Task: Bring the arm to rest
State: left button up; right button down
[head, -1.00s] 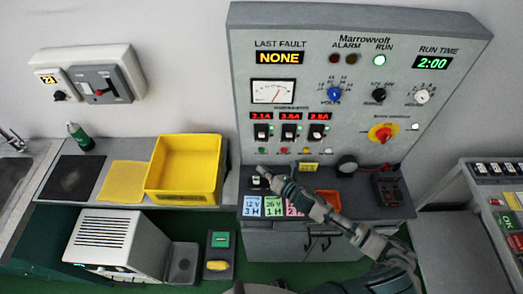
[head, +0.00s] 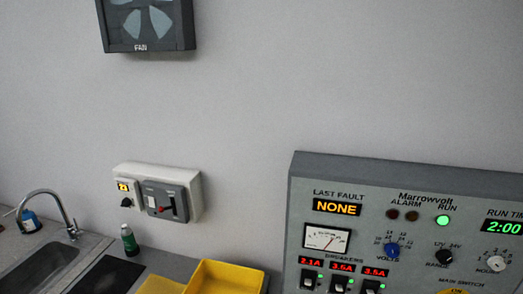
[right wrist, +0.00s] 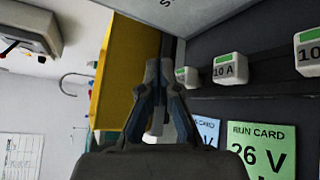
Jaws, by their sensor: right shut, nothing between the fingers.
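My right gripper (right wrist: 158,85) shows in the right wrist view, its two dark fingers closed together with nothing between them. It is over the shelf, between the yellow bin (right wrist: 122,65) on the left and a row of white blocks marked 10 A (right wrist: 229,68) on the right. A green run card reading 26 V (right wrist: 262,150) and a pale blue card (right wrist: 208,128) lie at the lower right, close to it. No arm of mine shows in the head view. My left gripper is in neither view.
In the head view the grey Marrowvolt panel (head: 420,178) stands at lower right, its green RUN lamp lit. A wall switch box (head: 157,191), a green bottle (head: 130,240), a sink tap (head: 60,207) and a yellow bin (head: 228,275) are at left. A fan unit (head: 147,22) hangs above.

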jog(key=s+f+m+g+h, duration=0.1)
jog(key=s+m, duration=0.3)
jog(key=m, duration=0.1)
jog(key=s+d+f+m+g+h, duration=0.1)
jog(key=s+f+m+h, duration=0.1)
jog(key=s+m, duration=0.2)
jog(key=s+d+f+m+g+h, duration=0.1)
jog(key=s+f+m+g, duration=0.1)
jog(key=s+m, duration=0.2)
jog(key=shift+s+d+f+m, duration=0.1)
jog(key=shift+f+m, duration=0.1)
jog(key=shift+m, duration=0.9)
jog(key=s+d+f+m+g+h, duration=0.1)
jog(key=s+d+f+m+g, duration=0.15)
jog(key=s+m+g, duration=0.75)
jog(key=s+f+m+t, duration=0.1)
jog(key=s+f, duration=0.3)
jog(key=f, duration=0.8)
jog(key=s+f+t, duration=0.1)
jog(key=s+f, duration=0.2)
jog(key=f, duration=0.9)
jog(key=s+d+f, duration=0.1)
jog(key=s+f, duration=0.8)
jog(key=f, duration=0.1)
jog(key=s+d+f+g+b, duration=0.1)
jog(key=s+d+f, duration=0.1)
jog(key=s+f, duration=0.7)
jog(key=shift+s+d+f+h+b, duration=0.3)
jog(key=shift+s+f, duration=0.1)
jog(key=shift+s, duration=0.1)
